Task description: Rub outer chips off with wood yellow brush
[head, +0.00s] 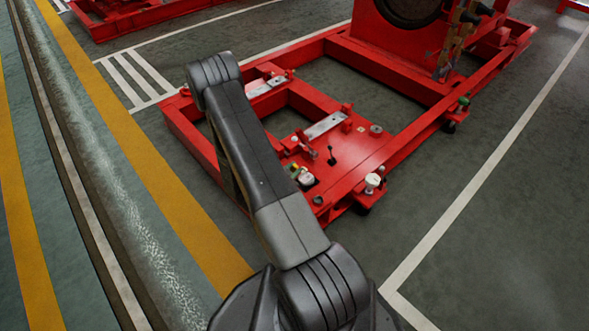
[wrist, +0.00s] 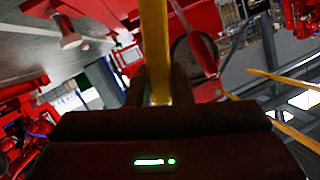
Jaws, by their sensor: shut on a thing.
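In the wrist view my gripper (wrist: 158,92) is shut on a long yellow handle (wrist: 155,40), which I take to be the wood yellow brush. The handle runs up between the dark fingers and out of the top edge. Its bristle end is not in view. In the head view my gripper and the brush are not visible; my dark arm covers part of the red frame. I cannot make out any chips in either view.
A red base frame (head: 365,158) carries metal plates, a black lever (head: 331,156) and a white knob (head: 372,182). A red machine with a dark round opening (head: 408,8) stands behind. Another red frame (head: 150,14) is at upper left. The grey floor at right (head: 500,240) is clear.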

